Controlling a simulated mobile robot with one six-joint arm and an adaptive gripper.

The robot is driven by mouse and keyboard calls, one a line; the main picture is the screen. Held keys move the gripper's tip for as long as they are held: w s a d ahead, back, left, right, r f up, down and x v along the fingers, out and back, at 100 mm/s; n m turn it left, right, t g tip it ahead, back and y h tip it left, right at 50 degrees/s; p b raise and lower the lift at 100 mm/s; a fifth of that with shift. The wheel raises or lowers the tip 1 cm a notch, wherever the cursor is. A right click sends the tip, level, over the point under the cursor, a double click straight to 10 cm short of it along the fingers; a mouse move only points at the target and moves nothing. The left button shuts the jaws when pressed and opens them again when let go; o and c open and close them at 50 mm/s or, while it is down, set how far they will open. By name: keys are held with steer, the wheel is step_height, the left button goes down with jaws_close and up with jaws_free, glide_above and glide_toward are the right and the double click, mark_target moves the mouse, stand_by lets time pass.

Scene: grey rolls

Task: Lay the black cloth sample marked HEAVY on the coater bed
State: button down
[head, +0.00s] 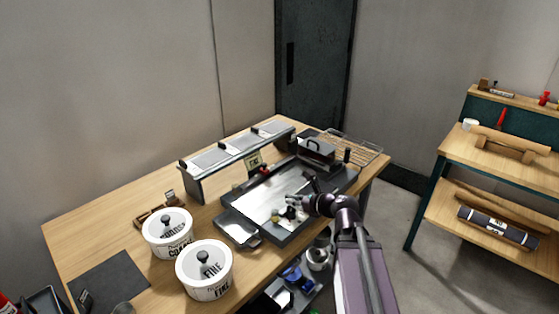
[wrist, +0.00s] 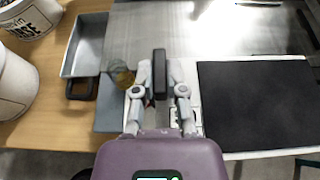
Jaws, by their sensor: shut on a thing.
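My gripper (wrist: 160,80) is shut on a small dark upright bar (wrist: 160,66) in the wrist view. I cannot tell what that bar belongs to. In the head view my gripper (head: 292,205) is over the front part of the coater bed (head: 268,200), a bright metal plate in a dark frame. A flat black sheet (wrist: 258,105) with a pale edge lies to the right of my gripper in the wrist view. Pale pieces with dark marks (wrist: 182,118) show below the fingers, partly hidden. I cannot read HEAVY on anything.
A shallow metal pan (head: 238,229) is at the bed's left end. Two white lidded tubs (head: 203,272) (head: 166,236) and a dark mat (head: 108,282) are further left. A long raised rack (head: 235,150) stands behind the bed. A wire rack (head: 352,147) is at the back right.

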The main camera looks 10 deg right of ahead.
steer(key=shift+d, duration=0.15)
steer(key=shift+w+d, duration=0.1)
steer(key=shift+w+r, duration=0.15)
steer(key=shift+w, duration=0.2)
step_height(320, 180, up, 4)
steer(key=p, duration=0.4)
glide_above(278, 186)
steer(key=shift+s, duration=0.2)
steer(key=shift+f, duration=0.25)
steer(key=shift+d+f+b, duration=0.1)
steer(key=shift+f+b, duration=3.9)
steer(key=shift+b, duration=0.1)
steer(key=shift+f+b, duration=0.4)
